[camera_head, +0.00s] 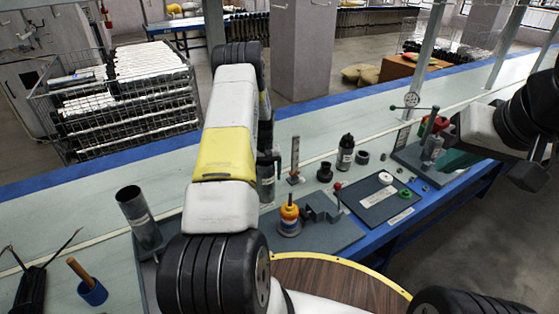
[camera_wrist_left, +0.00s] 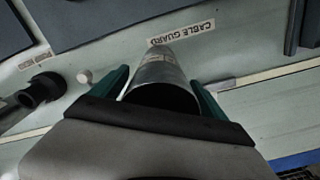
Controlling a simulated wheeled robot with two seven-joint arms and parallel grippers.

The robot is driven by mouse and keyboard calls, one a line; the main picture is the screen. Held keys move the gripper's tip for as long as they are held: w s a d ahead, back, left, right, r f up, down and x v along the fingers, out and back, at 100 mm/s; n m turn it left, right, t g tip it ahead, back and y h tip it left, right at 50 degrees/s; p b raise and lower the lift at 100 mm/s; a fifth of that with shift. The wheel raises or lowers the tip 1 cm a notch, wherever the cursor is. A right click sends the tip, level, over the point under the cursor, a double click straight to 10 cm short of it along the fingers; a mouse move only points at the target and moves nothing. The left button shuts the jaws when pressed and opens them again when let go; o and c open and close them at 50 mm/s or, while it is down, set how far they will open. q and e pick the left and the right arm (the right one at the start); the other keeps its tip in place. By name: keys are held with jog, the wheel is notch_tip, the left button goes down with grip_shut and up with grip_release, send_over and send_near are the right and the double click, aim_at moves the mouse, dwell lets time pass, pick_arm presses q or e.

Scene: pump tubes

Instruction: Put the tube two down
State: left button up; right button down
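A grey metal tube (camera_wrist_left: 163,75) with a pale label is between the teal fingers of my left gripper (camera_wrist_left: 160,92) in the left wrist view. Both fingers lie close along its sides, and its open dark end faces the camera. In the head view my left arm hides most of this gripper; part of the tube (camera_head: 266,187) shows beside the arm. I cannot tell whether its lower end touches the surface. Another metal tube (camera_head: 139,220) stands at the left in the head view. My right gripper (camera_head: 457,160) is at the right, its fingers partly hidden.
A "CABLE GUARD" label (camera_wrist_left: 181,33) lies by the held tube's far end.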

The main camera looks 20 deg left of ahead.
pick_arm(q)
jog(key=shift+r, duration=0.1)
jog(key=s+d+r+t, duration=0.1)
jog(key=d+r, duration=0.1)
jog(key=r, duration=1)
jog(key=s+d+r, duration=0.2)
jog(key=r, duration=0.9)
jog(key=s+d+r+m+t, duration=0.2)
jog(key=s+d+r, duration=0.3)
jog(key=s+r, duration=0.5)
jog(key=s+d+r+t, duration=0.1)
jog(key=s+d+r, duration=0.1)
jog(key=s, duration=0.5)
jog(key=s+d+r+m+t+h, duration=0.1)
jog(key=s+d+r, duration=0.2)
jog(key=s, duration=0.3)
jog(key=s+d+r+m+t+h, duration=0.1)
jog(key=s+d+r, duration=0.2)
jog(key=s, duration=0.4)
jog(key=shift+s+d+r, duration=0.15)
jog(key=shift+s+d, duration=0.15)
jog(key=shift+d, duration=0.15)
